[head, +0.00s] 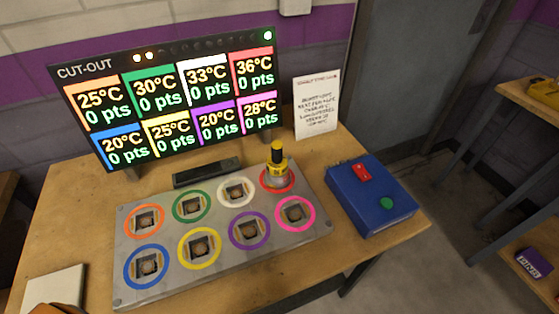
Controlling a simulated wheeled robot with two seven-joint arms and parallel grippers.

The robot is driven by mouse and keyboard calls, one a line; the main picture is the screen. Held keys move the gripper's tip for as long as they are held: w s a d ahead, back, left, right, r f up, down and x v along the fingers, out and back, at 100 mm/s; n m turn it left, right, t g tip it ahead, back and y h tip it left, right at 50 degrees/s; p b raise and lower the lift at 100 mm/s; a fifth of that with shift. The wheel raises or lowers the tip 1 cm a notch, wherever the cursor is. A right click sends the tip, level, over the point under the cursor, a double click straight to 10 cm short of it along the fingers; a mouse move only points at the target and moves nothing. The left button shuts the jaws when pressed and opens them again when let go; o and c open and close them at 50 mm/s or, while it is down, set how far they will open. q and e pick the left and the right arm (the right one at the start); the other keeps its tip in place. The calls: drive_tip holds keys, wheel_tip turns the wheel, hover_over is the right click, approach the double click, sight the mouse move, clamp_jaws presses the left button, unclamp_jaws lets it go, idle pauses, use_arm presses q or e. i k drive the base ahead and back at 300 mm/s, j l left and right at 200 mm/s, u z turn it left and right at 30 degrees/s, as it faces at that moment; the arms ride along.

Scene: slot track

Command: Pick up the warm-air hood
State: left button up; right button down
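Neither of my grippers is in view.
A display (170,95) headed CUT-OUT stands behind the plate; its red tile reads 36°C. A blue box (369,212) with a red switch and green button sits right of the plate. A white notice (317,105) stands behind. A pale flat item (55,286) lies front left.

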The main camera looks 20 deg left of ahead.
sight(277, 176)
drive_tip(key=u, duration=2.7)
drive_tip(key=k+z, duration=0.15)
drive_tip(key=z, duration=0.35)
drive_tip(key=k+z, duration=0.1)
drive_tip(key=z, duration=0.4)
drive_tip(key=k+l+z, duration=0.1)
drive_tip(key=z, duration=0.4)
drive_tip(key=k+l+z, duration=0.1)
drive_tip(key=z, duration=0.4)
drive_tip(key=l+z, duration=0.25)
drive_tip(key=z, duration=0.25)
drive_tip(key=k, duration=0.05)
